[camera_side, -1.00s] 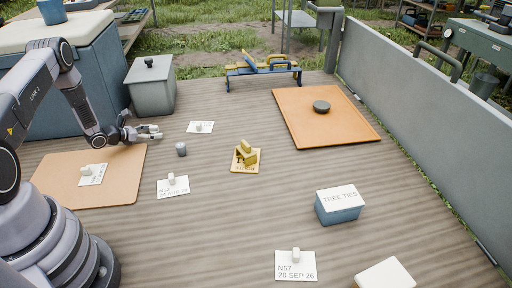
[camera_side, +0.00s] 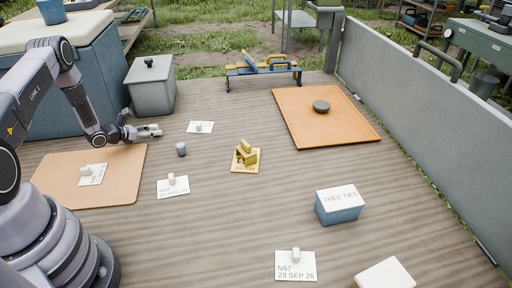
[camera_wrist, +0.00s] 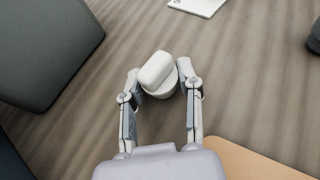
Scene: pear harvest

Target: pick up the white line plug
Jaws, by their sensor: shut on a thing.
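A white line plug (camera_wrist: 157,72), a rounded bar on a wider round base, sits between the two fingertips of my gripper (camera_wrist: 160,76) in the wrist view. The fingers are shut on its base from both sides. The underside of the plug is hidden. In the side view my gripper (camera_side: 152,131) is low over the boards, beyond the tan mat, and the plug is mostly covered by the fingers. I cannot tell whether it touches the deck.
Similar white pieces stand on cards, at the back (camera_side: 198,127), middle (camera_side: 171,179), on the tan mat (camera_side: 138,190), and in front (camera_side: 295,254). A small grey cylinder (camera_side: 181,149) stands right of my gripper. A grey lidded bin (camera_side: 152,92) is behind it.

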